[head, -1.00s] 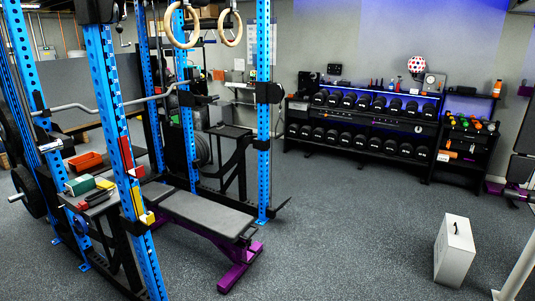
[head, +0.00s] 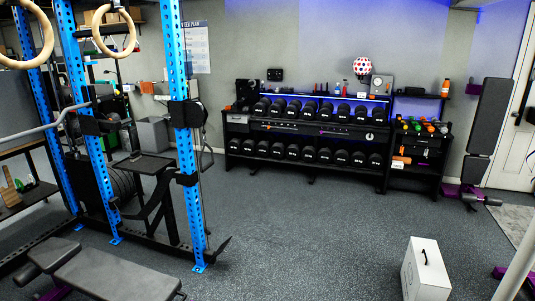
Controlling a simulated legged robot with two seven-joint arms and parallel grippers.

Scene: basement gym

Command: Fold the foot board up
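A flat black board (head: 143,165) juts out level from the blue rack on a black angled bracket (head: 150,205). It looks like the foot board, though I cannot be sure. It stands between two blue uprights, left of the middle in the head view. Neither of my grippers is in view, and nothing of mine is seen touching the board.
A blue upright (head: 179,110) stands just right of the board. A padded bench (head: 110,272) lies in front. A dumbbell rack (head: 310,160) lines the back wall. A white box (head: 425,268) stands at front right. The grey floor (head: 300,235) between is clear.

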